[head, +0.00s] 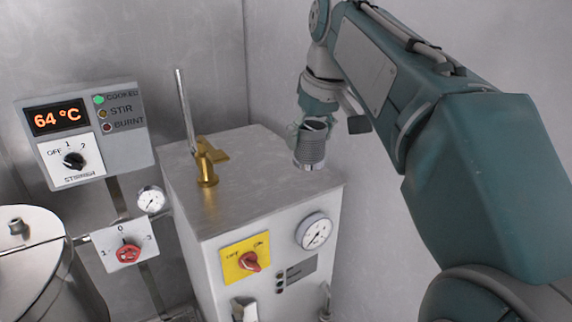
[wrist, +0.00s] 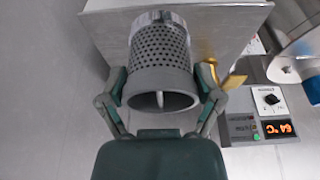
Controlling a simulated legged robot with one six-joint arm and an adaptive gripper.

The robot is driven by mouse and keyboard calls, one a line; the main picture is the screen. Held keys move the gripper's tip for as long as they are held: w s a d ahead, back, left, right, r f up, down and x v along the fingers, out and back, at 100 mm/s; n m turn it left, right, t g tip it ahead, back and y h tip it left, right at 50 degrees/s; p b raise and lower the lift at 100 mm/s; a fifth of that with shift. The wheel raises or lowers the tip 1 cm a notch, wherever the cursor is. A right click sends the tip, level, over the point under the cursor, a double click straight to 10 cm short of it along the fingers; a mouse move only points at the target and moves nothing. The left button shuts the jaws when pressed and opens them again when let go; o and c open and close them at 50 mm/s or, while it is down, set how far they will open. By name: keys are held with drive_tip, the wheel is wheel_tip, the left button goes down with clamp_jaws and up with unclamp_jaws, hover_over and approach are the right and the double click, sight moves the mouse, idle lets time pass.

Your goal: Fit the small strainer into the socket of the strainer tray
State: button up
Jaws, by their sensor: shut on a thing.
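The small strainer (wrist: 160,65) is a grey perforated metal cup with a shiny band at one end. In the wrist view my gripper (wrist: 160,93) is shut on it, one finger on each side near its rim. In the head view the strainer (head: 310,148) hangs from my gripper (head: 312,122) in front of the right wall, at the right end of the grey machine's top. I cannot tell whether it touches the machine. I cannot make out the strainer tray or its socket in either view.
The grey machine (head: 270,165) carries a brass valve (head: 207,165) with an upright metal pipe, a gauge (head: 313,231) and a red knob on a yellow plate (head: 246,257). A 64 °C display panel (head: 85,133) is on the left wall. A steel pot (head: 30,250) stands lower left.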

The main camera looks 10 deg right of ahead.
drive_tip(key=w+f, duration=0.2)
drive_tip(key=w, duration=0.1)
drive_tip(key=w+f, duration=0.3)
drive_tip(key=w, duration=0.1)
drive_tip(key=w+d+f, duration=0.1)
drive_tip(key=w+f, duration=0.2)
drive_tip(key=shift+w, duration=0.25)
drive_tip(key=shift+x, duration=1.95)
drive_tip(key=shift+s+d+f, duration=0.15)
drive_tip(key=o, duration=0.9)
drive_tip(key=v, duration=1.2)
drive_tip(key=shift+s, duration=0.1)
